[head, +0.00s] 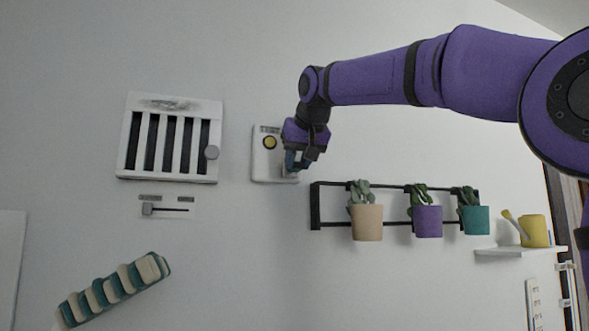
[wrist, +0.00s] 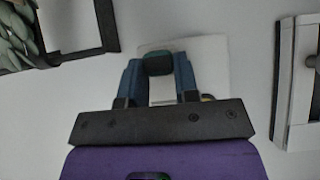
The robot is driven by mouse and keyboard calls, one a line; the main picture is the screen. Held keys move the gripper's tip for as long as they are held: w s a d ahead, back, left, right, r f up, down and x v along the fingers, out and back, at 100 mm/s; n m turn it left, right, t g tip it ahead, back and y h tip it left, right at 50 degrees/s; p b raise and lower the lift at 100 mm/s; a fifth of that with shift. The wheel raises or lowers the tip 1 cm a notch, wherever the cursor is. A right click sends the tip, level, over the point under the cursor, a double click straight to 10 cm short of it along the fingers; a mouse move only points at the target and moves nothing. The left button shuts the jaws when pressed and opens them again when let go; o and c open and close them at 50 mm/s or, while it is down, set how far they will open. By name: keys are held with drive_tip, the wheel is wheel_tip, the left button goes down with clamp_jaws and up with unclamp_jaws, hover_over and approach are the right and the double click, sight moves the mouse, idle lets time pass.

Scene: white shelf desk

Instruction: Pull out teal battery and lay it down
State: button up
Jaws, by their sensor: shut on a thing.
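The teal battery (wrist: 158,64) shows in the wrist view as a dark teal block between the two blue fingers of my gripper (wrist: 158,78). My gripper is shut on it. The battery is in front of a white wall panel (wrist: 211,52); whether it still sits in the panel or is clear of it cannot be told. In the head view my gripper (head: 297,163) is at the lower right of the same white panel (head: 264,168), which has a yellow round part (head: 269,142). The battery is mostly hidden by my gripper there.
A black rail (head: 316,205) with potted plants (head: 367,222) is to the right and below. A white slatted panel (head: 123,167) with a round knob is left, above a small slider (head: 165,210). A teal-and-cream striped object (head: 112,290) is lower left. A small shelf (head: 510,251) is right.

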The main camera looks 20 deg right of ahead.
sight(298, 168)
drive_tip(key=shift+s, duration=1.35)
drive_tip(key=shift+s+r, duration=0.1)
drive_tip(key=shift+s, duration=0.05)
drive_tip(key=v, duration=0.4)
drive_tip(key=shift+s+f, duration=0.3)
drive_tip(key=shift+f, duration=0.05)
idle(0.4)
idle(0.4)
